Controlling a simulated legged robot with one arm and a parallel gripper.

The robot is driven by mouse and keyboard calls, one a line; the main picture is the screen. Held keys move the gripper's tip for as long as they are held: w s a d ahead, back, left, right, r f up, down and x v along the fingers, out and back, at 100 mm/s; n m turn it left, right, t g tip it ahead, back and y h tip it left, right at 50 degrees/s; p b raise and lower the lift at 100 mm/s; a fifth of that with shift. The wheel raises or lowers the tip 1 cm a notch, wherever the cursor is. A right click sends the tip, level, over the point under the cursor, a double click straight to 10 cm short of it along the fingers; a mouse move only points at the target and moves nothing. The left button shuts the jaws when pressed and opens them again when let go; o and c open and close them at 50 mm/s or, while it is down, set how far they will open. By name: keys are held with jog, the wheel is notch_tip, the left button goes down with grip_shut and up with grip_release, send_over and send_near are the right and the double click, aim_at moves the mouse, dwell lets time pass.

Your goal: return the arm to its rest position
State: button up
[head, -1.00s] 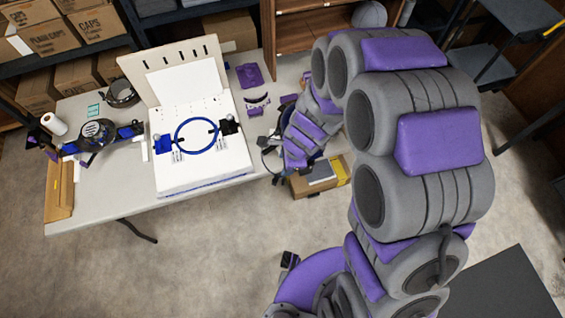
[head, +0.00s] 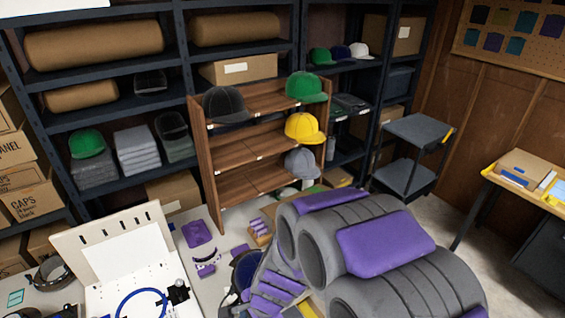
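My arm, grey with purple pads, fills the lower right of the head view and bends toward the table. My gripper (head: 262,290), with purple-padded grey fingers, is low in the picture, over or beside the right end of the table. Its fingertips are partly hidden by the arm and clutter, so I cannot tell whether it is open or holds anything. A dark, round item (head: 243,268) shows right beside it; I cannot tell if they touch.
A white board fixture (head: 118,245) with a blue hoop (head: 142,303) stands on the table. A wooden cap rack (head: 203,165) holds several caps behind it. Dark shelves (head: 180,70) line the back. A grey cart (head: 418,130) and another table (head: 520,190) stand right; floor between is open.

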jog(key=s+d+r+n+h+b, duration=0.1)
jog(key=s+d+r+n+b, duration=0.1)
jog(key=s+d, duration=0.4)
jog(key=s+d+r+n+g+h+b, duration=0.1)
jog(key=s+d+r+n+b, duration=0.1)
jog(key=s+d+r+n, duration=0.3)
jog(key=s+d+r+n+h+b, duration=0.1)
jog(key=s+d+r+n+b, duration=0.1)
jog(key=s+d, duration=0.6)
jog(key=d+r+n, duration=0.1)
jog(key=d, duration=0.2)
jog(key=shift+r+n+g+h, duration=0.2)
jog(key=shift+n+g+h, duration=0.1)
jog(key=shift+n+g, duration=0.1)
